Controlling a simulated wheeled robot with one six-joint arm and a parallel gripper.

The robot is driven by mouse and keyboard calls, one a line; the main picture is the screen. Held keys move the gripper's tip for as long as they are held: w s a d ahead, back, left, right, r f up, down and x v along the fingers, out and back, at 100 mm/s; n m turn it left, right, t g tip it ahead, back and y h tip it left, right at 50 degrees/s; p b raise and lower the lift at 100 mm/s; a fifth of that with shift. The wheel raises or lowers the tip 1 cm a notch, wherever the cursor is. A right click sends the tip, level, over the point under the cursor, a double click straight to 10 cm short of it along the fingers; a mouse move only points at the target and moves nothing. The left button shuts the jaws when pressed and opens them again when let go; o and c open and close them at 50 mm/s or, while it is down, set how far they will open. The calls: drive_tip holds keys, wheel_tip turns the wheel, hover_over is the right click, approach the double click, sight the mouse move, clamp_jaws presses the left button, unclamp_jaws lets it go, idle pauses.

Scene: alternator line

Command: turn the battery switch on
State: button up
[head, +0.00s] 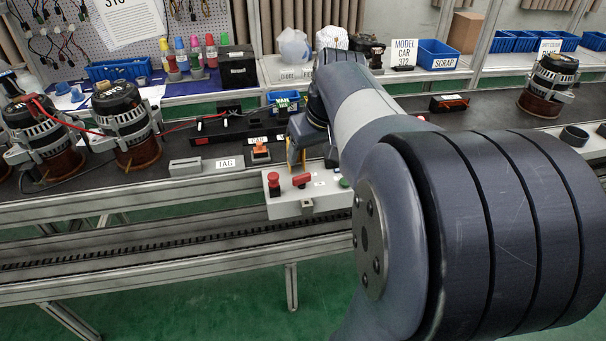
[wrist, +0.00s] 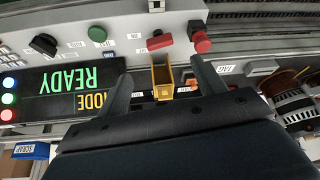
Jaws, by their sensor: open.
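The battery switch appears to be the red lever (wrist: 159,42) on the light-grey control box, lying crosswise in the wrist view; it also shows in the head view (head: 302,180). My gripper (wrist: 162,72) is open, with a dark finger on each side of the picture's middle. The lever is beyond the fingertips, apart from them. A yellow open-ended part (wrist: 162,80) shows between the fingers; I cannot tell whether they touch it. In the head view my arm hides most of the gripper.
A red mushroom button (wrist: 201,42) sits beside the lever, with a green button (wrist: 97,34) and a black knob (wrist: 43,44) on the other side. A display reading READY (wrist: 80,82) is close to one finger. Alternators (head: 123,125) stand on the bench at left.

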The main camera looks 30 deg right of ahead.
sight(302, 176)
drive_tip(key=b+x, duration=0.2)
drive_tip(key=x, duration=0.8)
drive_tip(key=shift+f, duration=0.15)
drive_tip(key=shift+c, duration=0.3)
drive_tip(key=c, duration=0.9)
